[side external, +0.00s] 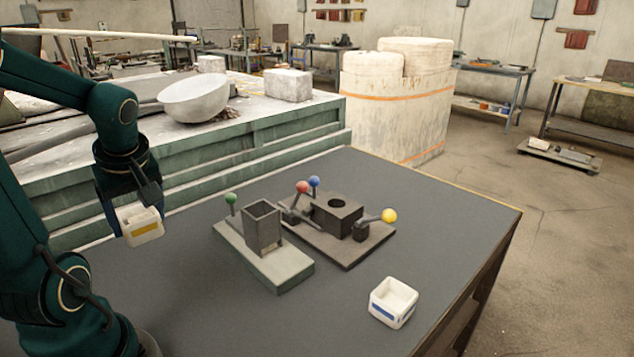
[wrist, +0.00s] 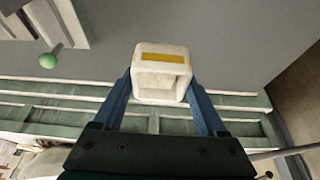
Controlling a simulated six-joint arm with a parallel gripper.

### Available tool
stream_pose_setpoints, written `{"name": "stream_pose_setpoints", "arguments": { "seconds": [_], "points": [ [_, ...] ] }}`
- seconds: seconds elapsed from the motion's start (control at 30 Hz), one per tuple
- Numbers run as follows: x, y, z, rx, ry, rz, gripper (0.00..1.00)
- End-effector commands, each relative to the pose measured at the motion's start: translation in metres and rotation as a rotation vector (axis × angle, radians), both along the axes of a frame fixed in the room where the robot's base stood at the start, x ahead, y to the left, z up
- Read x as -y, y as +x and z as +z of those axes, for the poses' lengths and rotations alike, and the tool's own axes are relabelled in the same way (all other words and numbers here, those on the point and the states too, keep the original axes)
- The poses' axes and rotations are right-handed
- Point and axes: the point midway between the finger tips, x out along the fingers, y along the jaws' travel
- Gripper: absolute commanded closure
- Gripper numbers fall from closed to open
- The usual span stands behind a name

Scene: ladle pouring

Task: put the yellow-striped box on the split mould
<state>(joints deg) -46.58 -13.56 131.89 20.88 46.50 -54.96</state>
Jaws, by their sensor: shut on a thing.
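The yellow-striped box (side external: 141,227) is a small white open box with a yellow band. My gripper (side external: 137,212) is shut on it, holding it in the air left of the table fixtures. In the wrist view the box (wrist: 161,55) sits between the two blue fingers of my gripper (wrist: 160,84). The split mould appears to be the dark block with a round hole (side external: 337,214), on a dark base plate at the table's middle. Levers with red, blue and yellow balls surround it. Its top is bare. My gripper is well to its left, apart from it.
A grey fixture (side external: 290,274) with a square upright tube and green ball (side external: 231,198) stands between my gripper and the dark block. A white blue-striped box (side external: 393,302) sits at the front right. The table's (side external: 440,220) right side is clear.

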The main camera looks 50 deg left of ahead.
Motion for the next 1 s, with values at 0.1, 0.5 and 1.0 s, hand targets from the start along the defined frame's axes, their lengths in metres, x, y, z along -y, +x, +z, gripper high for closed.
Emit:
{"name": "stream_pose_setpoints", "arguments": {
  "seconds": [0.1, 0.5, 1.0],
  "points": [
    [0.001, 0.001, -0.003, -0.002, -0.003, 0.015, 0.85],
    [0.034, 0.047, -0.037, -0.008, -0.004, 0.003, 0.85],
    [0.066, 0.092, -0.071, -0.002, 0.000, 0.014, 0.85]
  ]
}}
